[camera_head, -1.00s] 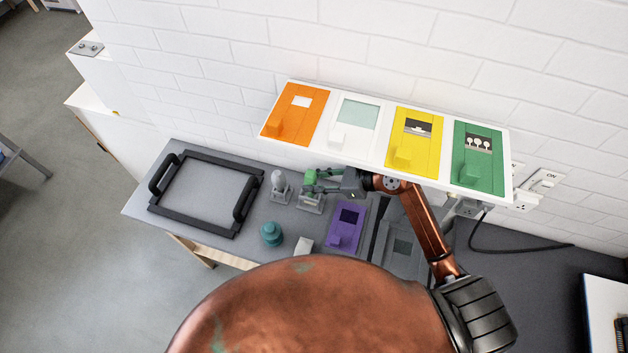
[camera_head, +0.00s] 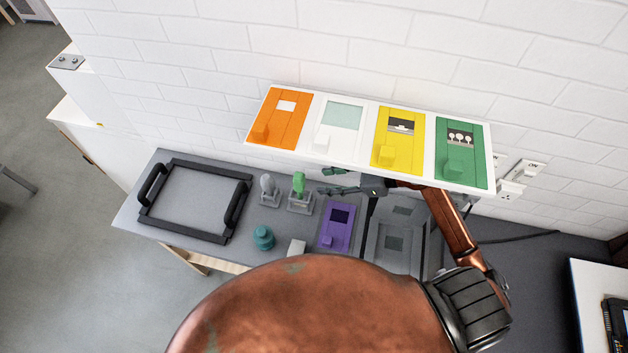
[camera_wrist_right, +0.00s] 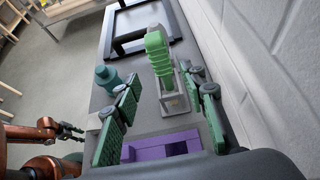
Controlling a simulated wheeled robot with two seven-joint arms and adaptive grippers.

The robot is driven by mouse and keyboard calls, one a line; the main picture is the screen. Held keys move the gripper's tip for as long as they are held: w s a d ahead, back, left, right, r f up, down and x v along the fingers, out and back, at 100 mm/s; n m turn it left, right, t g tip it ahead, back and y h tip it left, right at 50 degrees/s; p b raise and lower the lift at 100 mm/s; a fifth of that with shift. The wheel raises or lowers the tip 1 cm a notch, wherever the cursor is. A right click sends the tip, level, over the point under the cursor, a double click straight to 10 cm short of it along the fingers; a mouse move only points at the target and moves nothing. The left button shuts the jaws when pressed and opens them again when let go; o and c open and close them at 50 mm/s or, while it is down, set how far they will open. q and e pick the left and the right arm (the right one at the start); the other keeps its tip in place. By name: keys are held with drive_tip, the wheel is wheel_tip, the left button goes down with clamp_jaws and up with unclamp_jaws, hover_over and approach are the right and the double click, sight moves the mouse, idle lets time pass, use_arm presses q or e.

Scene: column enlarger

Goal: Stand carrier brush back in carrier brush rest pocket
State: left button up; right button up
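The carrier brush, with a green ribbed handle (camera_head: 299,181), stands upright in its grey rest (camera_head: 300,204) on the bench. In the right wrist view, the green handle (camera_wrist_right: 158,55) rises from the grey rest (camera_wrist_right: 175,104), a little beyond my open fingers. My right gripper (camera_head: 328,181) is open and empty, to the right of the brush and apart from it. It also shows in the right wrist view (camera_wrist_right: 168,108), fingers spread wide. The rest's pocket is mostly hidden by the brush. My left gripper (camera_wrist_right: 73,132) shows small at the lower left of the wrist view, open and empty.
A grey upright piece (camera_head: 267,184) stands just left of the rest. A teal bottle (camera_head: 263,238), a purple carrier (camera_head: 337,226) and a black-handled frame (camera_head: 180,238) lie around it. A white shelf (camera_head: 365,165) with coloured panels overhangs my right arm. The white wall is close behind.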

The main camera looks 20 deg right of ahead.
drive_tip(key=shift+v, duration=1.3)
